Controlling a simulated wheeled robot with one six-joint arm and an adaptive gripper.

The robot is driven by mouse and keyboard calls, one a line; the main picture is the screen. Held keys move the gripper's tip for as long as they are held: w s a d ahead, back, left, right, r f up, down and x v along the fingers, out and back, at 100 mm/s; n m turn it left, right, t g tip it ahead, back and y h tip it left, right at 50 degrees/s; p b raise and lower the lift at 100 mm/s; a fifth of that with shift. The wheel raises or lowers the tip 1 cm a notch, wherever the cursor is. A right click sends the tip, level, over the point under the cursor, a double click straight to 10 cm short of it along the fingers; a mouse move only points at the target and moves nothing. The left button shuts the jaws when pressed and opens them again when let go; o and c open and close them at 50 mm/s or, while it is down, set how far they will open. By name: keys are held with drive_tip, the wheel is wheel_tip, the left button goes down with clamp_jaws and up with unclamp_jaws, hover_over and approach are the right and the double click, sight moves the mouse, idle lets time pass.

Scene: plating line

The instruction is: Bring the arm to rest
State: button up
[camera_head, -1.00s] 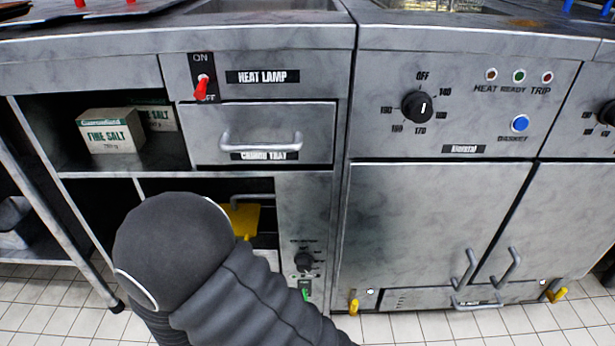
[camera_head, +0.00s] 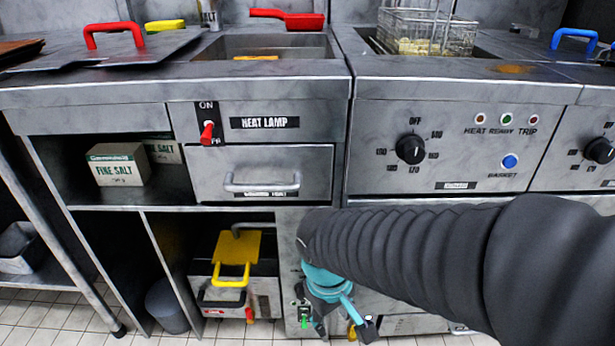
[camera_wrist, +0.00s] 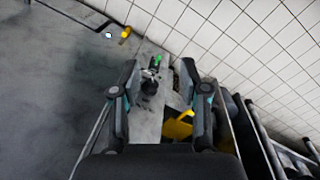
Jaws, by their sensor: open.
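My gripper (camera_head: 335,315) hangs at the end of my arm, low in front of the cabinet panel below the crumb tray drawer. In the wrist view my gripper (camera_wrist: 160,66) has its two fingers spread wide, with nothing between them. Beyond the fingers in that view lie the steel panel with a black knob (camera_wrist: 150,86) and a green switch (camera_wrist: 157,62). My arm crosses the head view from the right edge and hides much of the lower right cabinet doors. I cannot tell from the views whether the fingers touch the panel.
A yellow-handled unit (camera_head: 234,272) sits in the lower bay left of my gripper. The drawer handle (camera_head: 262,183) juts out above it. Salt boxes (camera_head: 118,166) stand on the left shelf.

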drive_tip(key=s+d+r+m+t+p, duration=0.1)
drive_tip(key=d+r+m+t, duration=0.1)
drive_tip(key=d+r, duration=0.3)
drive_tip(key=s+d+r+m+t+y+p, duration=0.1)
drive_tip(key=d+r+m+t+p, duration=0.1)
drive_tip(key=d+r, duration=0.4)
wheel_tip(320, 180, up, 4)
drive_tip(key=m+t, duration=0.1)
drive_tip(key=m, duration=0.1)
drive_tip(key=shift+s+d+r+m, duration=0.15)
drive_tip(key=shift+d+r+m, duration=0.05)
drive_tip(key=shift+r+m, duration=0.1)
